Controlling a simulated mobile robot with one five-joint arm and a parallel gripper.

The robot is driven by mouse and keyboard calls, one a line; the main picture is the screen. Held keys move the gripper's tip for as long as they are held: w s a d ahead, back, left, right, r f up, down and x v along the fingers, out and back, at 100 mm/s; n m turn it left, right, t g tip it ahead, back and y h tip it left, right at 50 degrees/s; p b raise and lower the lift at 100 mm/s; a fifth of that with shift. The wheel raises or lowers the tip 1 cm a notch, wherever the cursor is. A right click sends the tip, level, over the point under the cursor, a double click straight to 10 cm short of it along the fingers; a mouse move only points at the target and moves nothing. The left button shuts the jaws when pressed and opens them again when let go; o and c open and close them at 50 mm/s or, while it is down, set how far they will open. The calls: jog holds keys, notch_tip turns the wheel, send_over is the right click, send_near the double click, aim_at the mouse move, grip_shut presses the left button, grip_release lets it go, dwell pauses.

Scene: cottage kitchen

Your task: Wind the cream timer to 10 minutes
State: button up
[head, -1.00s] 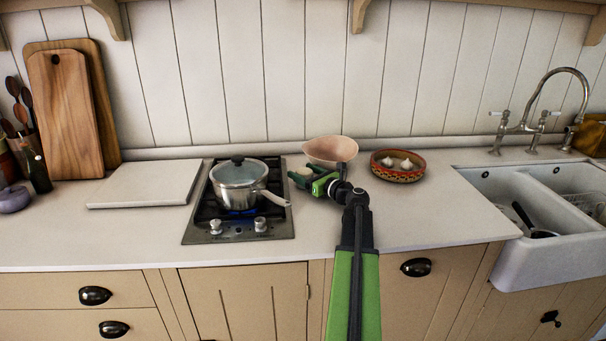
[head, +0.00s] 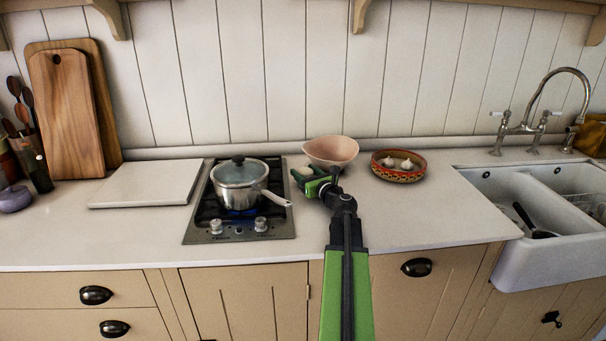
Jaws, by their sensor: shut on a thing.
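The cream timer (head: 306,171) is a small pale shape on the counter, just right of the hob and in front of the pink bowl. My gripper (head: 306,180) is at the timer, its green and dark fingers shut on it. The fingers cover most of the timer, so its dial and markings cannot be read.
A lidded saucepan (head: 238,184) stands on the gas hob (head: 204,226), its handle pointing right toward my gripper. A pink bowl (head: 331,151) is close behind. A patterned dish (head: 399,176) with garlic is to the right. The front counter right of my arm is clear.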

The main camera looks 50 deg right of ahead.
jog(key=m+g+h, duration=0.1)
jog(key=m+h, duration=0.1)
jog(key=m+g+h, duration=0.1)
jog(key=h, duration=0.2)
jog(key=shift+a+m+g, duration=0.1)
jog(key=shift+m+g, duration=0.2)
jog(key=shift+m, duration=0.1)
jog(key=shift+m+g+h, duration=1.2)
jog(key=shift+g+h, duration=0.1)
jog(key=shift+h, duration=0.3)
jog(key=o, duration=1.4)
